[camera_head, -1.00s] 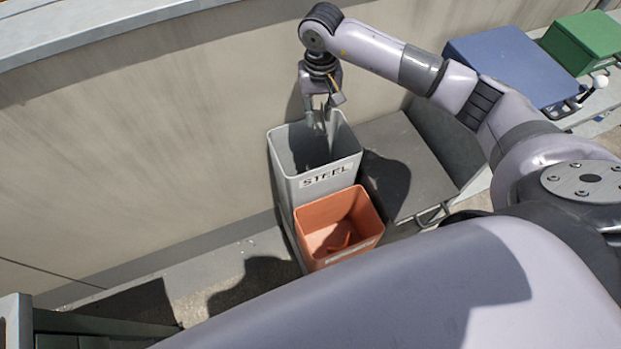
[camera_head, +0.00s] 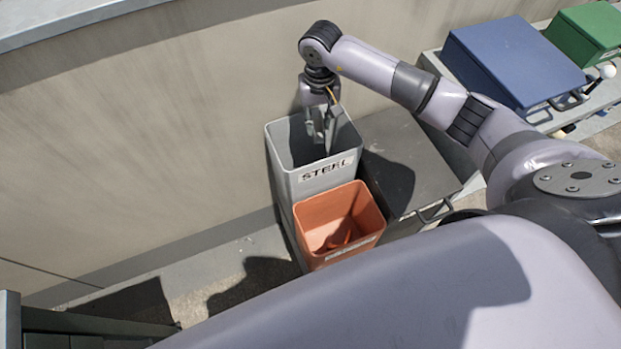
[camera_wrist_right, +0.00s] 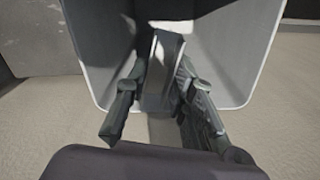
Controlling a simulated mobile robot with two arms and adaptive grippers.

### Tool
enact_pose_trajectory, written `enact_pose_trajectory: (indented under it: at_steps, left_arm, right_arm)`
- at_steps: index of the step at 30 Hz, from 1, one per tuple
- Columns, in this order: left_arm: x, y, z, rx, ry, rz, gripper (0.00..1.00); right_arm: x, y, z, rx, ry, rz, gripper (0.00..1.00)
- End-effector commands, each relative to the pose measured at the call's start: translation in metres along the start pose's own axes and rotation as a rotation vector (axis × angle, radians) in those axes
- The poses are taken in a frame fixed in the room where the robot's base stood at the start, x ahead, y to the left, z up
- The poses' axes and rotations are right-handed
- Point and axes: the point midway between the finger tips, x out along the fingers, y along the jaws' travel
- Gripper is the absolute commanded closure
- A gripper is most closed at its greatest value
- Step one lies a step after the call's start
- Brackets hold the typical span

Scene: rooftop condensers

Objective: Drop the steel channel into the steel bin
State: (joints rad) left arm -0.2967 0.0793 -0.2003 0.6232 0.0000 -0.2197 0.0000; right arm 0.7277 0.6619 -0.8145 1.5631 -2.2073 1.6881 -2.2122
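The grey steel bin (camera_head: 283,165), labelled STEEL, stands against the wall in the head view. Its pale rim and inner wall also show in the wrist view (camera_wrist_right: 226,70). My right gripper (camera_head: 322,142) points down into the bin's mouth. In the right wrist view its two fingers (camera_wrist_right: 160,78) are spread apart. A grey piece that looks like the steel channel (camera_wrist_right: 164,50) lies between and beyond the fingertips, inside the bin's outline. It appears free of the fingers; its lower end is hard to make out. My left gripper is not in view.
An orange bin (camera_head: 323,210) with reddish pieces in it stands right in front of the steel bin. A dark grey lidded box (camera_head: 415,160) is to the right. Blue (camera_head: 510,65) and green (camera_head: 585,32) boxes sit farther right. The wall (camera_head: 150,140) is close behind.

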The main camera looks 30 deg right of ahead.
Motion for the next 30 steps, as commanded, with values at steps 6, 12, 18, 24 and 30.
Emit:
enact_pose_trajectory:
  at_steps: [6,12,18,24,30]
  left_arm:
    - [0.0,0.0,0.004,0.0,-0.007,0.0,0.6]
    - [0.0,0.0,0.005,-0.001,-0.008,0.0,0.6]
    - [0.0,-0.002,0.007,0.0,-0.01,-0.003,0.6]
    - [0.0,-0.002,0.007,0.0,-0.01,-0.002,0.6]
    - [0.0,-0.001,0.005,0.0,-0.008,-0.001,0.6]
  right_arm:
    - [0.0,0.0,0.0,0.0,0.0,0.0,0.62]
    - [0.0,0.0,0.0,0.0,0.0,0.0,0.54]
    - [0.0,0.0,0.0,0.0,-0.001,0.001,0.54]
    - [-0.017,0.0,-0.001,0.001,0.002,-0.001,0.54]
    - [-0.059,0.0,-0.002,0.0,0.005,0.0,0.54]
